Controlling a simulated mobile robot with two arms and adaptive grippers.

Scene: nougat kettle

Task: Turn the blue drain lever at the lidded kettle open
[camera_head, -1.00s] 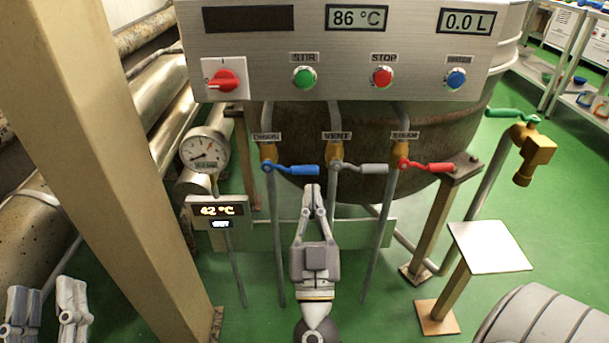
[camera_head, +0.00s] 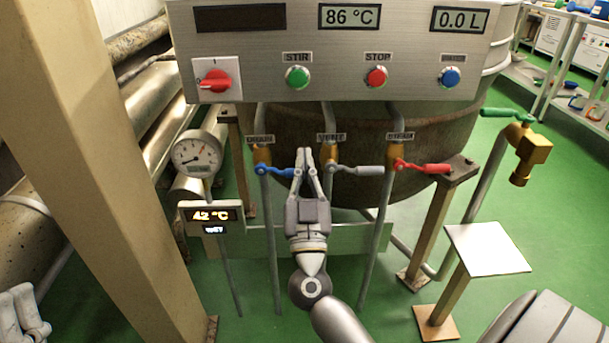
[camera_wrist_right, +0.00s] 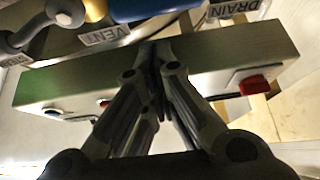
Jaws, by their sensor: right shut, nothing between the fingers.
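The blue drain lever (camera_head: 275,172) sits on the brass valve under the left label at the kettle (camera_head: 292,125). Its handle points right, across its upright pipe, roughly level. My right gripper (camera_head: 304,152) is shut and empty, its tips pointing up at the lever's right end and hiding part of it. In the right wrist view the blue lever (camera_wrist_right: 150,8) spans the top edge, just beyond my right gripper's tips (camera_wrist_right: 153,48). I cannot tell whether they touch. Grey fingers of my left gripper (camera_head: 22,312) show at the lower left, cut off.
A grey vent lever (camera_head: 358,170) and a red lever (camera_head: 425,168) stand to the right. The control panel (camera_head: 340,75) overhangs above. A tan post (camera_head: 95,150) rises at the left.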

